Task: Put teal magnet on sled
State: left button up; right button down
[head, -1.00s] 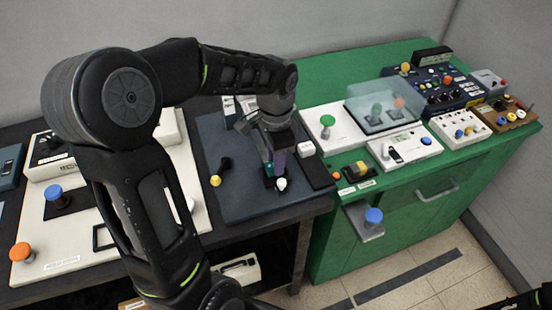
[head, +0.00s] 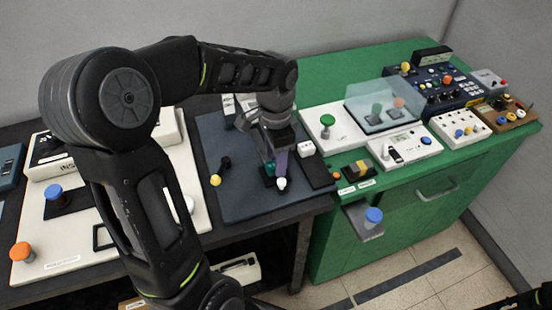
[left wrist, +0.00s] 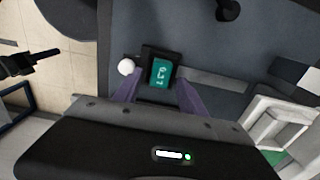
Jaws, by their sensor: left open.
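The teal magnet (left wrist: 161,73), a small block with pale writing on its face, sits at a black block with a white knob (left wrist: 126,67), which looks like the sled. The magnet appears to rest on or in this black block; how it is seated I cannot tell. My left gripper (left wrist: 157,93) is open, its purple fingers on either side of the magnet's near end, with no clear contact. In the head view, the left gripper (head: 275,168) is low over the dark blue board, partly hiding the magnet, with the white knob (head: 281,184) just in front.
White panels with orange and blue knobs stand to the left. A green cabinet (head: 400,195) on the right holds several devices and a clear cover (head: 384,105).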

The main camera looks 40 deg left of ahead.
pick_arm(q)
notch_tip(320, 180, up, 12)
jog(key=shift+f, duration=0.25)
jog(key=shift+s, duration=0.1)
dwell(0.5)
